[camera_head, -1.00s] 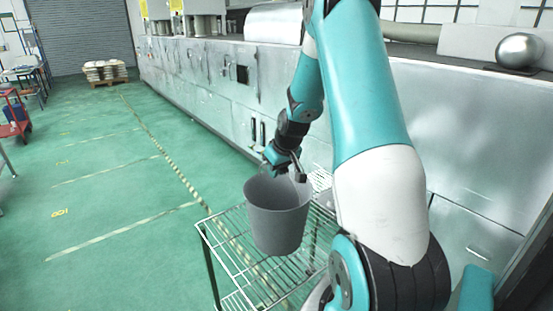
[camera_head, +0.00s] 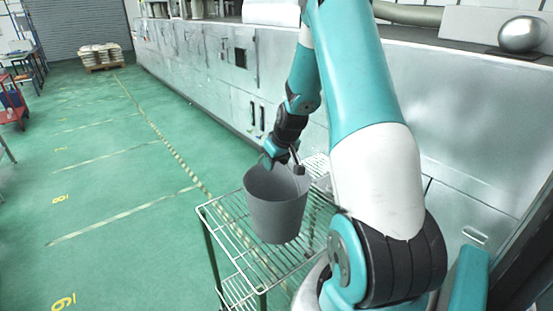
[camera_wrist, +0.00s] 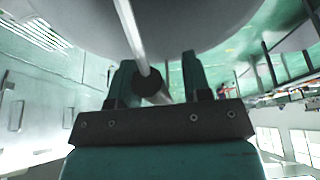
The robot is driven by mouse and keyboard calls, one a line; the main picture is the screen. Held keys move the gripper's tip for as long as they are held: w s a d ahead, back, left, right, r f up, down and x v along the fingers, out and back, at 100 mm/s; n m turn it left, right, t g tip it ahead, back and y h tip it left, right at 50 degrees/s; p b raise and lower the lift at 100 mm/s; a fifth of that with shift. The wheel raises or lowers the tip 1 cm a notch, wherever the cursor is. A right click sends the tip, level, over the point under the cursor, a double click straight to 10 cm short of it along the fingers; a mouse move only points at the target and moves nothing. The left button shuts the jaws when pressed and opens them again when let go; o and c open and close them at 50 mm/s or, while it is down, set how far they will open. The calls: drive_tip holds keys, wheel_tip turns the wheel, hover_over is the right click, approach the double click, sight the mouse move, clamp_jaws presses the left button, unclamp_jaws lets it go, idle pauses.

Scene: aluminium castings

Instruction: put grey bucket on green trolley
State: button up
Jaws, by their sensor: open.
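The grey bucket (camera_head: 275,215) is upright over the wire top shelf of the green trolley (camera_head: 232,232) in the head view. I cannot tell for sure whether its base touches the wires. My gripper (camera_head: 295,162) is at the bucket's upper rim on the far side. In the wrist view the bucket's grey curved wall (camera_wrist: 190,25) fills the top. My open gripper (camera_wrist: 156,62) has its two fingers on either side of a pale handle rod with a dark round grip (camera_wrist: 148,83). The trolley has dark green legs and a lower wire shelf; its right part is hidden behind my arm.
A long metal machine (camera_head: 215,75) runs behind the trolley, close to it. Green floor (camera_head: 110,190) with striped tape lies open to the left. A loaded pallet (camera_head: 102,56) stands far back, and a red cart (camera_head: 12,108) is at the left edge.

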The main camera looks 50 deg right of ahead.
drive_tip(key=b+v, duration=0.3)
drive_tip(key=v, duration=0.9)
drive_tip(key=shift+s+a, duration=0.1)
drive_tip(key=a+r+n+y, duration=0.3)
drive_tip(key=a+n, duration=0.1)
drive_tip(key=a, duration=1.7)
drive_tip(key=s+a+n+g+y, duration=0.2)
drive_tip(key=s+a+n+g, duration=0.2)
drive_tip(key=s+a, duration=1.2)
drive_tip(key=a+r+n, duration=0.1)
drive_tip(key=a, duration=0.2)
drive_tip(key=shift+s+a+n, duration=0.25)
drive_tip(key=shift+s+n, duration=0.05)
drive_tip(key=shift+s, duration=0.05)
